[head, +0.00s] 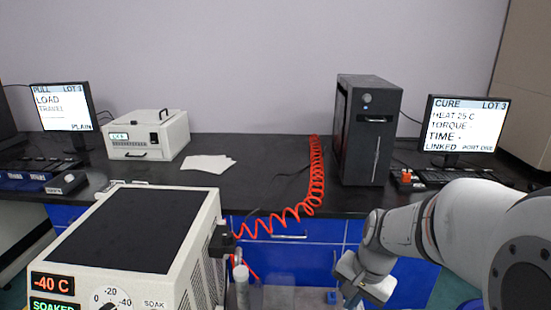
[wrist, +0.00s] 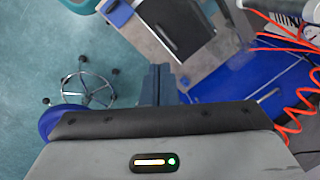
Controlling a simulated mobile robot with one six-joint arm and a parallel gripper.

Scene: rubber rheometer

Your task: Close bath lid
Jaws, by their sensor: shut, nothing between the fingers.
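The bath (head: 178,255) is a beige box at the lower left of the head view, with a "-40 C" display, a "SOAKED" sign and a dial on its front. A flat dark panel (head: 128,228) fills its top inside a pale rim. I cannot tell whether this is the lid lying shut or the open well. No raised lid shows. My gripper (head: 352,296) is right of the bath, apart from it, and partly cut off by the lower edge. In the wrist view its fingers (wrist: 158,84) are together and empty.
A coiled red hose (head: 316,175) runs over the black bench to the bath's right side. A dark grey machine (head: 368,135), a "CURE" monitor (head: 466,125) and a small white box unit (head: 147,135) stand on the bench. A wheeled stool base (wrist: 84,88) is on the floor.

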